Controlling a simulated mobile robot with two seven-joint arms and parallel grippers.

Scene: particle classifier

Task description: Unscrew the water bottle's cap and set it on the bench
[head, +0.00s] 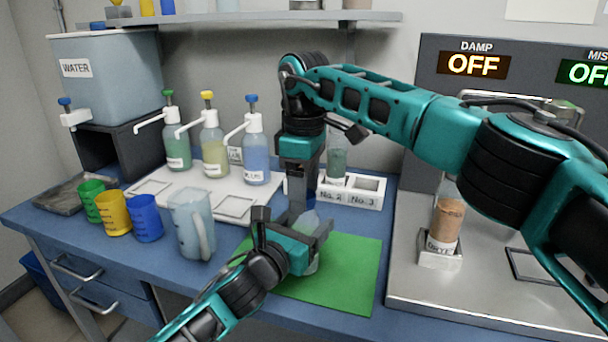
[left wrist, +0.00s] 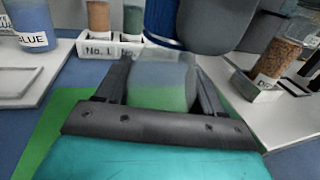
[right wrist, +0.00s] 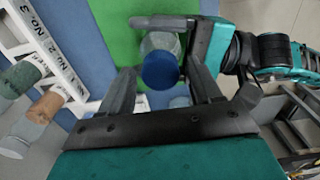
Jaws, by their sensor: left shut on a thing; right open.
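The clear water bottle (head: 311,263) stands on the green mat (head: 352,268). My left gripper (head: 298,232) is shut around its body; in the left wrist view the bottle (left wrist: 160,88) is between the fingers. The blue cap (right wrist: 161,71) is at the top of the bottle; it also shows in the left wrist view (left wrist: 161,20). I cannot tell how tightly it sits. My right gripper (right wrist: 162,82) points down from above, open, with its fingers on either side of the cap. In the head view my right gripper mostly hides the cap.
A rack (head: 352,193) with labelled slots stands behind the mat. A clear pitcher (head: 188,222), coloured cups (head: 115,213) and pump bottles (head: 212,143) are on the left. A steel platform with a brown-filled jar (head: 446,222) is on the right. The mat's right part is clear.

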